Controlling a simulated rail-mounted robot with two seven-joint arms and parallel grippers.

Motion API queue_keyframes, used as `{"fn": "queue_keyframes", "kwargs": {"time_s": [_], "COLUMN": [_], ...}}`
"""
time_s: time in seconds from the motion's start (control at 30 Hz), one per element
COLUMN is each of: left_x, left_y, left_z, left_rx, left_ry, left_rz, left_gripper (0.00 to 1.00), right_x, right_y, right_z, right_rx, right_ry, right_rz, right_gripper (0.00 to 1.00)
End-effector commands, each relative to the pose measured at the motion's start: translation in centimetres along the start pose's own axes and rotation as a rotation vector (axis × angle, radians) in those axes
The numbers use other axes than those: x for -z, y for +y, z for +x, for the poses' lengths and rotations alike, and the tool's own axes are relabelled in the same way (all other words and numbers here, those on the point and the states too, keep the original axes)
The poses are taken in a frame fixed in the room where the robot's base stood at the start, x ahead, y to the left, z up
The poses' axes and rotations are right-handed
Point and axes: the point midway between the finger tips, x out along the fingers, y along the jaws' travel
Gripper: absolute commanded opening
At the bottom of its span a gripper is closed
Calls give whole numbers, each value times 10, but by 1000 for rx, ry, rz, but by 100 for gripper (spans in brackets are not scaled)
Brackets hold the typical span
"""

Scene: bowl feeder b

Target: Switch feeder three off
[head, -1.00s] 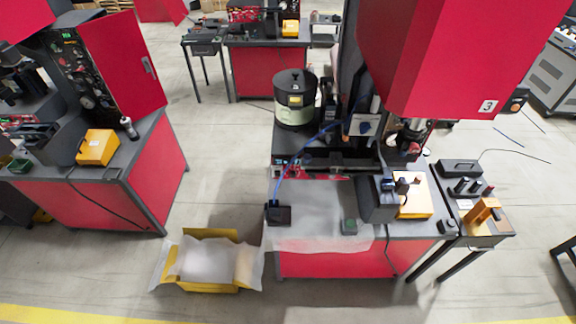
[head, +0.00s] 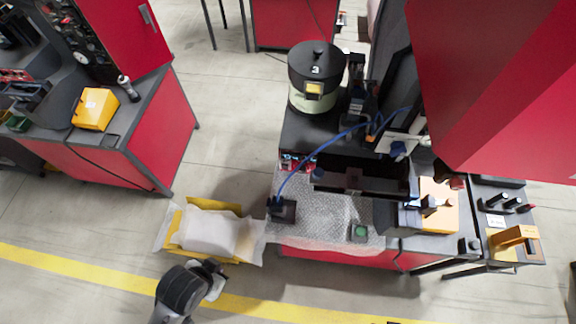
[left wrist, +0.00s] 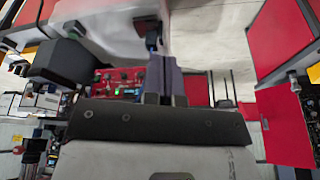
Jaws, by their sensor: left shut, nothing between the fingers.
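Feeder three is the dark bowl (head: 317,70) marked 3, with a yellow label and a pale green lower wall, at the back of the middle bench. A red control panel (head: 296,162) sits below it at the bench's left side; its switches are too small to read. A black box (head: 283,210) with a blue cable stands on the bench's front left corner. My left gripper (head: 213,268) is low at the front, left of the bench and apart from the feeder. In the left wrist view its fingers (left wrist: 166,65) are together and empty. My right gripper is not seen.
A small box with a green button (head: 360,232) stands on the bubble wrap (head: 320,222). A yellow lined crate (head: 175,238) is on the floor near my left arm. A red press housing (head: 490,80) overhangs the right. A left bench holds a yellow box (head: 95,109).

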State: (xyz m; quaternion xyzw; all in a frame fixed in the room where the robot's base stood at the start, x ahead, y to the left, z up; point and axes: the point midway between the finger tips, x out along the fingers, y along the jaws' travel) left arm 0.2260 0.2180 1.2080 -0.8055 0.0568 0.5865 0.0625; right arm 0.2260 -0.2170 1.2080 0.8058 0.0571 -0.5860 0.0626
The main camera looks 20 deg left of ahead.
Motion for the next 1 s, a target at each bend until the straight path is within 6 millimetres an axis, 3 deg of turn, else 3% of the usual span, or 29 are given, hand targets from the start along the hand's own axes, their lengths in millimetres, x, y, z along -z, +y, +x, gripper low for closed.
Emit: {"fn": "queue_keyframes", "kwargs": {"time_s": [0.23, 0.37, 0.47, 0.6, 0.7, 0.8, 1.0], "left_x": [1, 18, 44, 94, 129, 161, 206], "left_y": [0, -1, -3, -4, -2, 0, 8], "left_z": [9, 49, 98, 166, 204, 234, 270], "left_rx": [7, 67, 163, 349, 490, 627, 847], "left_ry": [4, 56, 131, 265, 358, 438, 549], "left_rz": [11, 76, 184, 393, 558, 717, 979], "left_gripper": [0, 0, 0, 0, 0, 0, 0], "right_x": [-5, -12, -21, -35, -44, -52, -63], "right_y": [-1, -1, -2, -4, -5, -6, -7], "right_z": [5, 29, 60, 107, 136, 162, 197], "right_rx": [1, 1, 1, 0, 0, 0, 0], "right_ry": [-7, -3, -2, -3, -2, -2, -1], "right_rz": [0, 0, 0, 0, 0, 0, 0], "right_gripper": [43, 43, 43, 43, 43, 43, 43]}}
